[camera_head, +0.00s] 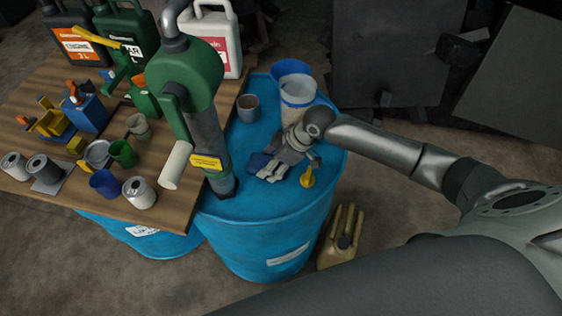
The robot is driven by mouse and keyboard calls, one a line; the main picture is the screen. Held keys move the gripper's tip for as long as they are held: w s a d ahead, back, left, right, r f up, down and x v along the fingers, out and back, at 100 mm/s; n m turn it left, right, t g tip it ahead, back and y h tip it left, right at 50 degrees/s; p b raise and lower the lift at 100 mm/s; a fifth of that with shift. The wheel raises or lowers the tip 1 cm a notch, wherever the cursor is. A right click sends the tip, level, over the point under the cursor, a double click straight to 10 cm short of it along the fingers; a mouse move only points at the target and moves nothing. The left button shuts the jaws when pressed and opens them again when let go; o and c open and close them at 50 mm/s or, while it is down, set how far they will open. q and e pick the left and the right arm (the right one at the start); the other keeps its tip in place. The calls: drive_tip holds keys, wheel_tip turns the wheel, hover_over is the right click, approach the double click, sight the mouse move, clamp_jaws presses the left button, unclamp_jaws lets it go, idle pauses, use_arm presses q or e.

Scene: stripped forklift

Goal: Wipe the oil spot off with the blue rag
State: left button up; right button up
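A dark blue rag (258,161) lies on the top of a blue drum (260,208), partly hidden by my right gripper. My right gripper (270,172) reaches in from the right, low over the drum top, its fingertips at the rag's lower right edge. Whether its fingers are closed on the rag cannot be made out. I cannot pick out an oil spot; the gripper covers part of the drum top. My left gripper is not in view.
A green pump (188,75) stands left of the rag. A brown cup (248,108), a pale bucket (297,97) and a small yellow item (307,177) are on the drum. A wooden board (60,157) with cans and canisters lies left. A tan jerrycan (341,238) stands below.

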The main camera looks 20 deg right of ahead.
drive_tip(key=shift+w+a, duration=0.5)
drive_tip(key=shift+a, duration=0.2)
wheel_tip(320, 180, up, 6)
drive_tip(key=p, duration=0.6)
drive_tip(key=shift+r+p, duration=0.1)
drive_tip(key=shift+p, duration=0.2)
wheel_tip(320, 180, up, 3)
drive_tip(key=p, duration=0.3)
